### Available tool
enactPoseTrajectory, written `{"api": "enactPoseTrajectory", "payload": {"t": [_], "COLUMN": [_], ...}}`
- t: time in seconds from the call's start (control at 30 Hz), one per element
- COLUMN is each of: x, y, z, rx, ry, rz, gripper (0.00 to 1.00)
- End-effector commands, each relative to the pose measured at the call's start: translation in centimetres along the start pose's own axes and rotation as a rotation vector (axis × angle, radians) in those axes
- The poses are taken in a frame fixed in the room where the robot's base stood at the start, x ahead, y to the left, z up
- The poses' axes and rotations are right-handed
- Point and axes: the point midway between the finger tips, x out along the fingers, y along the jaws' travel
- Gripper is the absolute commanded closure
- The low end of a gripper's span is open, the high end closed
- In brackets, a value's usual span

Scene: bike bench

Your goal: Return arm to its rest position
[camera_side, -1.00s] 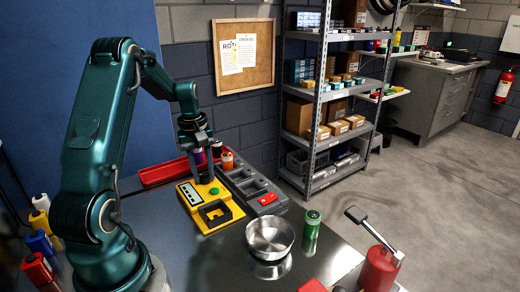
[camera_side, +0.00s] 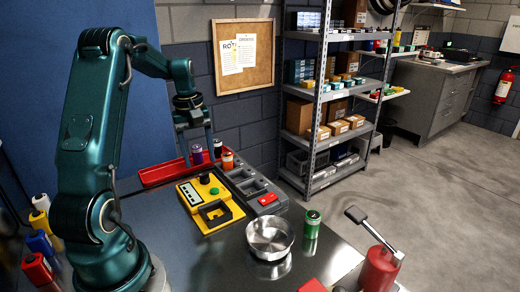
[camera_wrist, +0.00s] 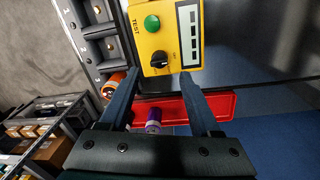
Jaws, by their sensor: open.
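My gripper (camera_side: 198,143) is raised above the back of the bench, close to the red tray. Its two fingers are apart with nothing held between them. The wrist view also shows the open fingers (camera_wrist: 157,85), with the yellow tester (camera_wrist: 165,35) beyond their tips. In the side view the yellow tester (camera_side: 228,226) lies flat on the bench, with a black knob and a green button. A purple battery (camera_side: 197,154) stands by the red tray (camera_side: 160,172); it shows low between the fingers in the wrist view (camera_wrist: 153,120).
An orange battery (camera_side: 227,160) stands near the grey slotted holder (camera_side: 243,178). A steel bowl (camera_side: 284,240), a green can (camera_side: 312,224) and a red oil can (camera_side: 380,268) stand toward the front right. The shelf rack (camera_side: 318,110) is behind the bench.

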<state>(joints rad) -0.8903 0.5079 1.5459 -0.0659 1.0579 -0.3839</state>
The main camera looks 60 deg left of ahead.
Motion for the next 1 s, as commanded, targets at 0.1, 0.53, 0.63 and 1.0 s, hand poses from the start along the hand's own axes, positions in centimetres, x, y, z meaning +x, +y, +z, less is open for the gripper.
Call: {"api": "enactPoseTrajectory", "payload": {"t": [0.1, 0.53, 0.63, 1.0], "x": [-0.1, -4.3, -6.8, -11.2], "y": [0.0, 4.4, 6.1, 5.1], "z": [0.0, 3.5, 7.2, 20.6], "rx": [0.000, 0.175, 0.304, 0.819], "ry": [0.000, 0.096, 0.146, 0.293], "rz": [0.000, 0.058, 0.095, 0.235], "gripper": [0.36, 0.36, 0.36, 0.36]}}
